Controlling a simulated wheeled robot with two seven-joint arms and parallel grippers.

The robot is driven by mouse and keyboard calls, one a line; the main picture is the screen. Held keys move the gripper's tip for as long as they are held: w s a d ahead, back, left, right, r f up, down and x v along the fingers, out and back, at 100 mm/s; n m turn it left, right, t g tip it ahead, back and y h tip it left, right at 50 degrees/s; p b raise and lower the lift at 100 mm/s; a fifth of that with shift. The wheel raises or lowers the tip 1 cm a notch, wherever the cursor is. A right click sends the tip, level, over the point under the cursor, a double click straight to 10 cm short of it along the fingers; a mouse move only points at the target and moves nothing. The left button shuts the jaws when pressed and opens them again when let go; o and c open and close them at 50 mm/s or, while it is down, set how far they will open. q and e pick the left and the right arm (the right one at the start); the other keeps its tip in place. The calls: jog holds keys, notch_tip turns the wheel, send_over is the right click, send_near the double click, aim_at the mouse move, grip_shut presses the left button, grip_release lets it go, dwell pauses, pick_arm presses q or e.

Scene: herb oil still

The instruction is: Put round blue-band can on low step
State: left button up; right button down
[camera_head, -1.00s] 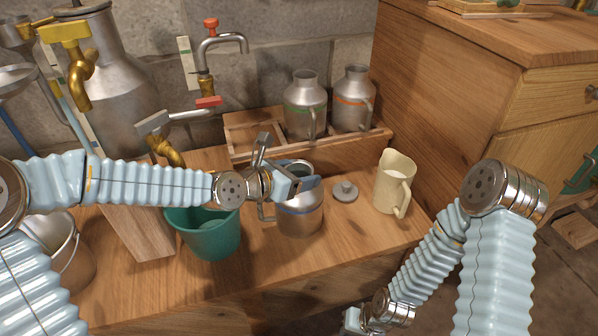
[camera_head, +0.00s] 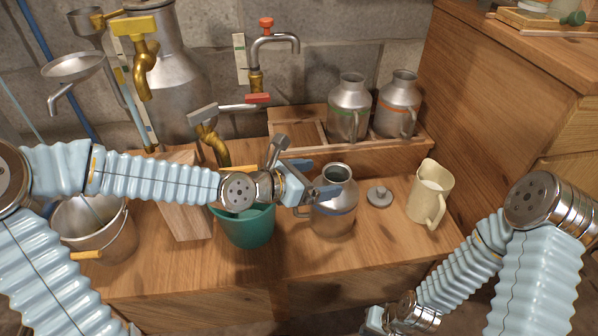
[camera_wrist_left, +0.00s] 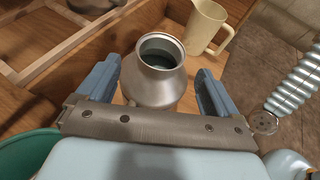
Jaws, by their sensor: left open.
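The round blue-band can (camera_head: 337,216) is a silver metal can with an open mouth, standing upright on the wooden bench. My left gripper (camera_head: 318,178) is at its left side, open, and partly covers its upper left. In the left wrist view the can (camera_wrist_left: 153,82) stands ahead between the two spread blue fingers, with gaps on both sides. The low step (camera_head: 365,153) is a raised wooden ledge behind it, carrying a green-band can (camera_head: 349,110) and an orange-band can (camera_head: 397,106). My right gripper (camera_head: 374,322) is low at the bottom edge; its fingers are unclear.
A grey knobbed lid (camera_head: 379,196) and a cream jug (camera_head: 430,195) stand right of the can. A teal bucket (camera_head: 249,228) is at its left, below my left arm. A tap (camera_head: 271,55) is above the back. A wooden cabinet (camera_head: 500,110) bounds the right.

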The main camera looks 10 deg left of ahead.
pick_arm(q)
jog(key=shift+p+v, duration=1.5)
jog(key=shift+v, duration=1.15)
